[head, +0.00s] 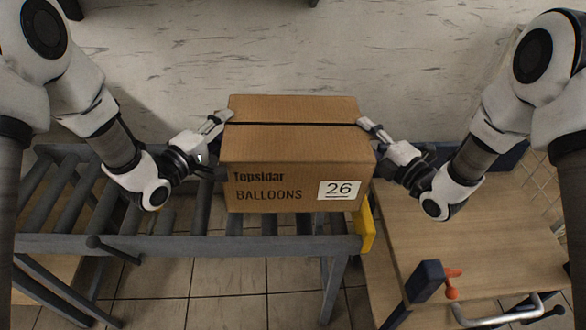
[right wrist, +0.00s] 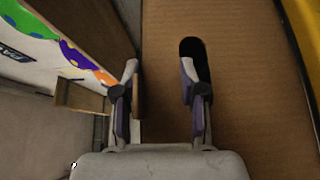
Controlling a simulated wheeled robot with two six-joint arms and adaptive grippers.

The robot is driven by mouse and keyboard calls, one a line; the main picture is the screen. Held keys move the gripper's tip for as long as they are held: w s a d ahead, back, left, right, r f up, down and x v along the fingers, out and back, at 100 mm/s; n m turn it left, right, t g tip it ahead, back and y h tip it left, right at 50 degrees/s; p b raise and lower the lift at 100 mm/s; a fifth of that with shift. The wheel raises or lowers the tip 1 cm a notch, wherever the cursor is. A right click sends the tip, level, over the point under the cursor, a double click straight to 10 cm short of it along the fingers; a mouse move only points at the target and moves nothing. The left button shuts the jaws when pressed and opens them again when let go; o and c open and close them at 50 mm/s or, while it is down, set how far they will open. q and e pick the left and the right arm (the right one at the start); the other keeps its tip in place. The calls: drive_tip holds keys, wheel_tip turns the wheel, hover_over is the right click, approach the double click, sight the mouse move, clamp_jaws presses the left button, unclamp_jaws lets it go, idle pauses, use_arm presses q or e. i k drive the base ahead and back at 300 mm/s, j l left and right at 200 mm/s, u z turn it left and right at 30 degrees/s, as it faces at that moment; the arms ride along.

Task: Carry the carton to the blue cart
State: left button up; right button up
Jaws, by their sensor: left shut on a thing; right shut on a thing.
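The brown carton (head: 290,145), printed "Topsidar BALLOONS" with a "26" label, is upright over the right end of the roller conveyor (head: 190,243). I cannot tell whether its base touches the rollers. My left gripper (head: 213,124) is shut on the carton's left side near the top. My right gripper (head: 372,127) is shut on its right side. In the right wrist view, the fingers of my right gripper (right wrist: 162,100) straddle the strip between the carton's upper edge and its dark hand hole (right wrist: 196,60). The cart (head: 450,235), with a wooden deck and blue corner parts, is at the right.
A yellow end piece (head: 366,228) is on the conveyor's right end, close to the carton. The cart has an orange lever (head: 452,278) and a metal handle (head: 500,316) at its near side. Its deck looks clear. Wire mesh (head: 545,185) stands at the far right.

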sight(446, 229)
drive_tip(key=k+j, duration=0.3)
drive_tip(key=k+z, duration=0.3)
drive_tip(key=k, duration=0.5)
drive_tip(key=i+z, duration=0.15)
drive_tip(key=z, duration=0.25)
drive_tip(key=i+z, duration=0.2)
drive_tip(key=z, duration=0.2)
drive_tip(key=i+z, duration=0.15)
drive_tip(key=z, duration=0.25)
drive_tip(key=i+j, duration=0.75)
drive_tip(key=i, duration=0.2)
